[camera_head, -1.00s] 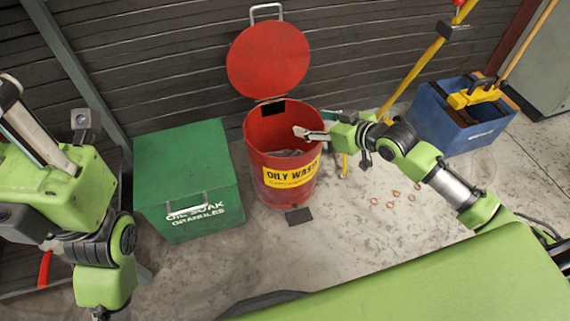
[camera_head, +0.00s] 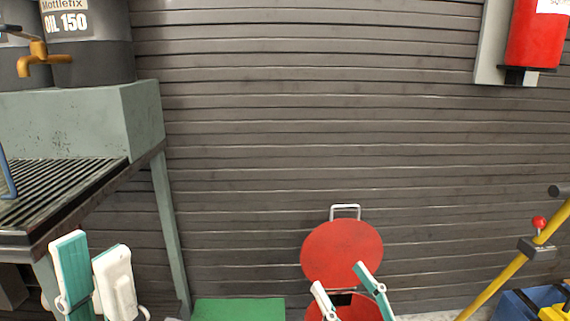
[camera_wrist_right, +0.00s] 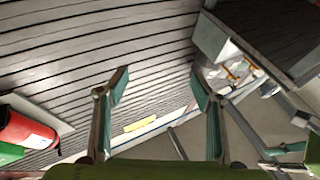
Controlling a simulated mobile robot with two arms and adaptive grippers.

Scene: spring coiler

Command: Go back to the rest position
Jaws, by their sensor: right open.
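My left gripper (camera_head: 92,250) shows at the bottom left of the head view, fingers up, with a gap between its white and teal fingers. It looks open and empty. My right gripper (camera_head: 339,277) stands fingers up in front of the red bin lid (camera_head: 340,247). Its fingers are spread and hold nothing. In the right wrist view the right gripper's (camera_wrist_right: 158,75) two teal-lined fingers are wide apart with nothing between them. Both arms are mostly below the head view's lower edge.
A grey-green oil bench (camera_head: 145,120) with drums stands at the left, near my left gripper. A green box (camera_head: 238,309) is at the bottom. A red extinguisher (camera_head: 535,35) hangs at the upper right; it also shows in the right wrist view (camera_wrist_right: 25,130). A yellow pole (camera_head: 510,262) leans right.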

